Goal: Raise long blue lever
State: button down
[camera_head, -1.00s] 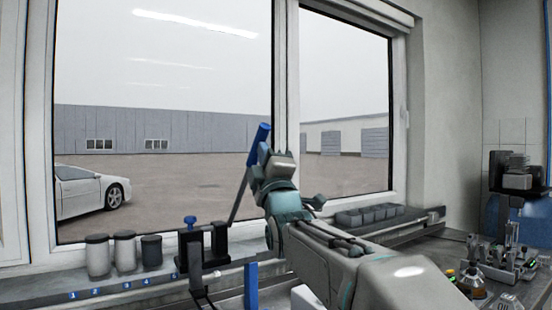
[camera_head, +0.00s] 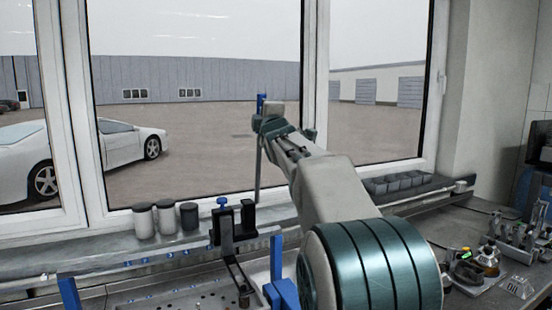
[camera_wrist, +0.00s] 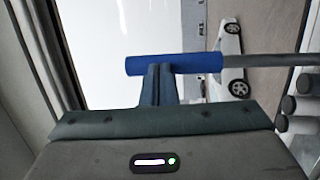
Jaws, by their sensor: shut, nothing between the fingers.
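The long blue lever has a blue grip (camera_head: 261,103) on a grey rod. In the head view the rod stands nearly upright in front of the window, with its foot by a black bracket (camera_head: 248,218). In the wrist view the blue grip (camera_wrist: 196,64) lies across the picture, its rod running off to the right. My gripper (camera_wrist: 158,70) is shut, its fingertips together and overlapping the grip; whether they touch it cannot be told. In the head view my gripper (camera_head: 268,118) is beside the grip and partly hides it.
Several lidded jars (camera_head: 165,218) stand on the sill left of the bracket. A row of dark bins (camera_head: 400,184) sits along the sill to the right. Blue uprights (camera_head: 277,258) rise near the perforated plate. Small fixtures and bottles (camera_head: 487,256) crowd the bench at right.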

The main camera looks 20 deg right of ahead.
jog(key=shift+r, duration=0.35)
jog(key=shift+a+r, duration=0.15)
jog(key=shift+s, duration=0.1)
jog(key=b+v, duration=0.6)
jog(key=v, duration=0.8)
jog(key=shift+d+r+b, duration=0.25)
jog(key=shift+r+b, duration=0.1)
jog(key=shift+b, duration=0.05)
jog(key=s+a+f+m+g, duration=0.1)
jog(key=s+f+m+g, duration=0.3)
jog(key=f, duration=0.8)
jog(key=s+a+f+m+g, duration=0.25)
jog(key=f+m+g, duration=0.2)
jog(key=f, duration=0.75)
jog(key=s+a+f+m+g+y, duration=0.1)
jog(key=s+a+f+m+g, duration=0.1)
jog(key=s+f, duration=0.9)
jog(key=s+a+f+m+g+y, duration=0.1)
jog(key=s+a+f+m+g, duration=0.2)
jog(key=s+f, duration=0.8)
jog(key=f+m+g, duration=0.1)
jog(key=m+g, duration=0.1)
jog(key=g, duration=0.2)
jog(key=shift+s+a+y, duration=0.3)
jog(key=shift+a, duration=0.05)
